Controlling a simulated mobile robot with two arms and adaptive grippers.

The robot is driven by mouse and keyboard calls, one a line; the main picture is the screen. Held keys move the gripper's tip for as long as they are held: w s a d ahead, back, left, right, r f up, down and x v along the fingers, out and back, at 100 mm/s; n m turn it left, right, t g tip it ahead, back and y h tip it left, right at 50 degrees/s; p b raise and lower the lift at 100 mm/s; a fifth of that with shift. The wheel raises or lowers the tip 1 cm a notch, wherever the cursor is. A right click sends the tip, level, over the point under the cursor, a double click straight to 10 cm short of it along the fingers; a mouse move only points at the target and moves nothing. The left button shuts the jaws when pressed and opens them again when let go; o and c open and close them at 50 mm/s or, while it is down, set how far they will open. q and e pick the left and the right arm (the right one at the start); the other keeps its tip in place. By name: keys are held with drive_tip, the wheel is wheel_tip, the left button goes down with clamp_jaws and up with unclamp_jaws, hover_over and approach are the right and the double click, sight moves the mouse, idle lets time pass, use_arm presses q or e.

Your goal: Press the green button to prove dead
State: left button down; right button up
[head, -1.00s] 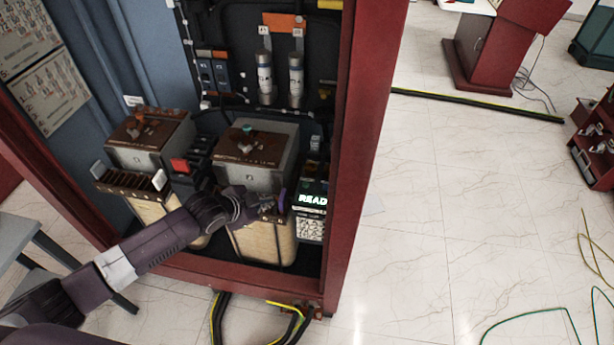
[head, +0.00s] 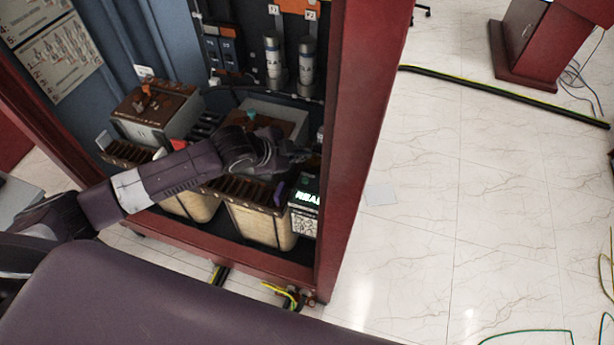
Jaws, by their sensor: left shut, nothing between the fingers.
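A dark tester with a lit display (head: 307,198) stands at the cabinet's lower right. Its upper part is partly behind my left gripper, and the display text is only partly legible. I cannot make out a green button on it. My left gripper (head: 300,157) is shut and empty, above the tester and in front of the right transformer box (head: 262,225). I cannot tell if it touches anything. A small teal-green piece (head: 251,114) sits on top of that box, just behind my gripper. My right gripper is not in view.
The red cabinet post (head: 357,150) stands close to the right of my gripper. A left transformer box (head: 158,112) and two grey cylinders (head: 306,66) are inside the cabinet. A cable (head: 500,95) crosses the open tiled floor.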

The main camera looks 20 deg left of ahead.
sight(304, 181)
use_arm(q)
wheel_tip(304, 181, down, 3)
drive_tip(key=b, duration=0.3)
drive_tip(key=shift+w+d+f+b, duration=0.1)
drive_tip(key=shift+w+f+b, duration=0.1)
drive_tip(key=shift+b, duration=0.1)
wheel_tip(304, 181, down, 4)
drive_tip(key=b, duration=0.4)
drive_tip(key=shift+r, duration=0.1)
drive_tip(key=shift+f+b, duration=0.4)
drive_tip(key=shift+f, duration=0.45)
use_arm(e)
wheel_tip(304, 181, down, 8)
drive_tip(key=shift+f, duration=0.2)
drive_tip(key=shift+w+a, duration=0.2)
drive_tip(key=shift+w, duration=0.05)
use_arm(q)
drive_tip(key=shift+f, duration=0.2)
